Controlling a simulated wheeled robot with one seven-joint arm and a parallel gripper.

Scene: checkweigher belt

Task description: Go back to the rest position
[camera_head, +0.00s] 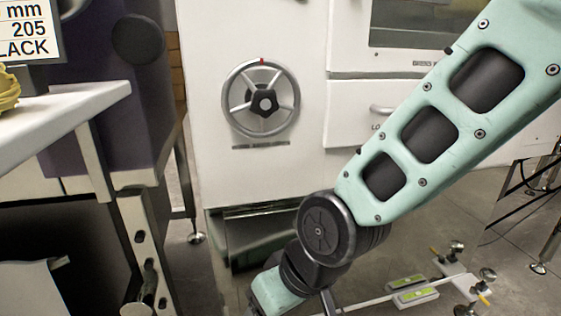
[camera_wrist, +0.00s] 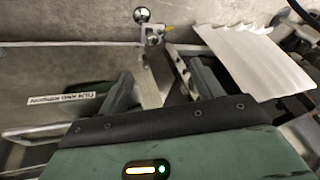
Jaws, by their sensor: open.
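My gripper (camera_wrist: 163,86) shows in the wrist view as two dark fingers spread apart beyond my green wrist housing. It is open. I see nothing held between the fingers; a narrow pale metal piece and a bracket lie behind the gap. In the head view my arm reaches down from the upper right to the bottom edge, and the gripper itself is out of that frame. No separate object belongs to this task.
A white cabinet with a handwheel (camera_head: 261,99) stands behind my arm. A white table (camera_head: 75,105) is at the left. In the wrist view, a labelled bin (camera_wrist: 62,103) is left, a ball-ended lever (camera_wrist: 141,15) ahead, and white sheets (camera_wrist: 250,62) right.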

